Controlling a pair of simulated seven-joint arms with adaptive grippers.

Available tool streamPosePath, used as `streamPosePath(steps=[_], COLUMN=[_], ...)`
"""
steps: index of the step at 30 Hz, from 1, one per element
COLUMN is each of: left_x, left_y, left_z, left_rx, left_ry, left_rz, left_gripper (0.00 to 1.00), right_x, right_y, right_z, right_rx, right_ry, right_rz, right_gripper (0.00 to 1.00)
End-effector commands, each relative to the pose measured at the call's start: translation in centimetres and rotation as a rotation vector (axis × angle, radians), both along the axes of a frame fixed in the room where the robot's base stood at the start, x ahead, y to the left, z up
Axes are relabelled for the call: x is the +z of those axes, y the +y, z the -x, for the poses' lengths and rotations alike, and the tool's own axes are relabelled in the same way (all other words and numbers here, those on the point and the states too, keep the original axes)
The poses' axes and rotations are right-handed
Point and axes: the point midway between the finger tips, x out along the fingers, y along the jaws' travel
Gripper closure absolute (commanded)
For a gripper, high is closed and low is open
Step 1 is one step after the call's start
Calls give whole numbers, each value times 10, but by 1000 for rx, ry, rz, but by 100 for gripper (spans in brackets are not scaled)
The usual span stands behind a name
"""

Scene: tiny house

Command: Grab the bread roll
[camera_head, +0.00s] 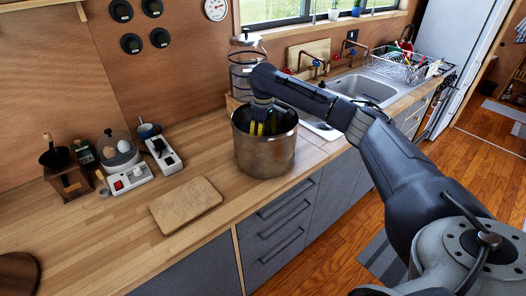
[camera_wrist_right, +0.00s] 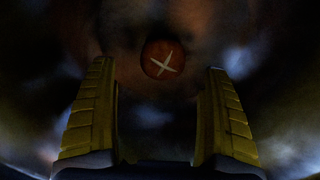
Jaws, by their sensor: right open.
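The bread roll (camera_wrist_right: 162,59) is round and brown with a pale cross on top. In the right wrist view it lies inside the dark metal pot, beyond my fingertips and between their lines. The head view shows the large steel pot (camera_head: 264,158) on the counter; its walls hide the roll there. My right gripper (camera_head: 263,127) reaches down into the pot's mouth. In the right wrist view its two yellow fingers (camera_wrist_right: 159,112) are wide apart with nothing between them. My left gripper is not in view.
A wooden board (camera_head: 186,205) lies left of the pot. Further left are an egg cooker (camera_head: 117,148), power strips (camera_head: 163,154) and a coffee grinder (camera_head: 67,175). A glass jar (camera_head: 245,68) stands behind the pot. The sink (camera_head: 362,87) and dish rack (camera_head: 405,67) are to the right.

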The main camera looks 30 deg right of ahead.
Motion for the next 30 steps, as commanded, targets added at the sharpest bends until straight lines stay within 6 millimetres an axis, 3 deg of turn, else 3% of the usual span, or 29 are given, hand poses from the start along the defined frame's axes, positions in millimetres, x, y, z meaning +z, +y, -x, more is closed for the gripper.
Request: streamPosePath(steps=[5, 18, 28, 30], left_x=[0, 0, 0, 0], left_y=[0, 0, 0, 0], left_z=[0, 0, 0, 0], left_rx=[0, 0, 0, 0], left_ry=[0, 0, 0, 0], left_rz=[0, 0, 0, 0], left_gripper=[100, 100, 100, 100], right_x=[-7, -51, -54, -54], right_y=[1, 3, 3, 3], right_z=[0, 3, 3, 3], right_rx=[0, -1, 0, 0], right_ry=[1, 1, 0, 0], right_rz=[0, 0, 1, 1], right_gripper=[17, 17, 17, 25])
